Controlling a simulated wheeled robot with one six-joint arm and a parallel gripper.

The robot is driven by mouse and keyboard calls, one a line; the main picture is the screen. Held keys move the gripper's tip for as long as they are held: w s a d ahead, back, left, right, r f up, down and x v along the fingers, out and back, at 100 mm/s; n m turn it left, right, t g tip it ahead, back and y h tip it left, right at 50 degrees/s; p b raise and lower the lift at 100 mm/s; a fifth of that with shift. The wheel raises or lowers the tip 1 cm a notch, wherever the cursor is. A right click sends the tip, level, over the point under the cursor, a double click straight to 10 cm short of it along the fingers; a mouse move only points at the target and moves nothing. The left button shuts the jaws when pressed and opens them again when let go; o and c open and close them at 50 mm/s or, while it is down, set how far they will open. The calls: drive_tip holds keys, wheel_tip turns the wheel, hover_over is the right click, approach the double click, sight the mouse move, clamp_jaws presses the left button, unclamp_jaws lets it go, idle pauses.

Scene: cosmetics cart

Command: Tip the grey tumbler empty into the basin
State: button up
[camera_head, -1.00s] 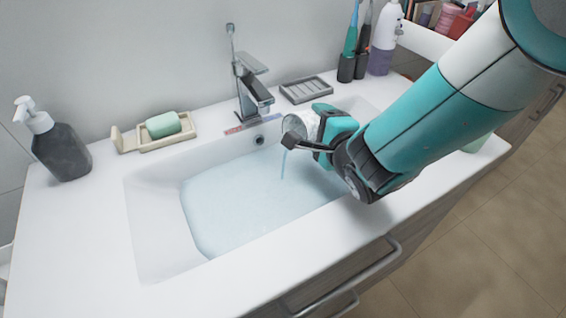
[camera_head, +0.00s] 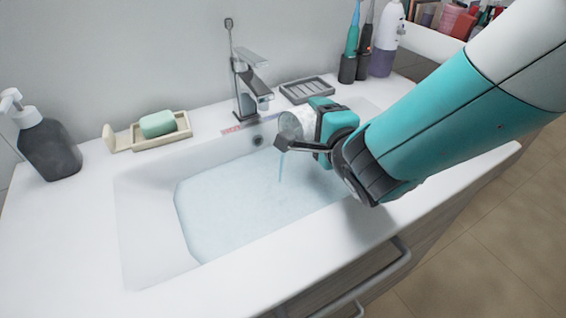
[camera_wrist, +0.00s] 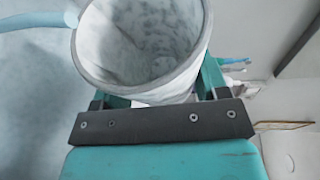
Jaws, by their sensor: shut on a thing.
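My gripper (camera_head: 300,146) is shut on the grey tumbler (camera_head: 290,124) and holds it above the basin's right part. The tumbler is tipped with its mouth toward the left, and a thin stream of bluish liquid runs from its rim down into the basin (camera_head: 150,235). The wrist view looks into the tumbler (camera_wrist: 142,42); its grey marbled inside shows, with the blue stream leaving at the left of the rim. The basin holds a pool of pale blue water.
The faucet (camera_head: 246,85) stands close behind the tumbler. A soap dish (camera_head: 165,140) with green soap and a dark pump bottle (camera_head: 48,145) are at the left. A grey ridged tray (camera_head: 306,88), toothbrushes (camera_head: 352,35) and a white-and-purple bottle (camera_head: 386,40) stand at the back right.

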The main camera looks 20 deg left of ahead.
drive_tip(key=shift+s+a+r+n+t+b, duration=0.15)
drive_tip(key=shift+r+n+t+b, duration=0.35)
drive_tip(key=shift+b, duration=1.3)
drive_tip(key=shift+s+f+n+b, duration=0.2)
drive_tip(key=shift+n+b, duration=0.1)
drive_tip(key=shift+b, duration=0.45)
drive_tip(key=shift+s+a+r+n+b, duration=0.15)
drive_tip(key=shift+n+b, duration=0.25)
drive_tip(key=shift+b, duration=0.7)
drive_tip(key=shift+r+p, duration=0.45)
drive_tip(key=shift+p, duration=0.45)
drive_tip(key=p, duration=0.1)
drive_tip(key=m+p, duration=0.1)
drive_tip(key=p, duration=0.1)
drive_tip(key=shift+w+d+r, duration=0.1)
drive_tip(key=shift+w+d, duration=0.15)
drive_tip(key=shift+w, duration=0.05)
drive_tip(key=shift+w+f+m+g+p, duration=0.2)
drive_tip(key=shift+m+g+p, duration=0.1)
drive_tip(key=shift+p, duration=0.75)
drive_tip(key=shift+f+p, duration=0.35)
drive_tip(key=shift+p, duration=0.1)
drive_tip(key=shift+f+m, duration=0.3)
drive_tip(key=shift+f, duration=0.1)
drive_tip(key=shift+g, duration=0.3)
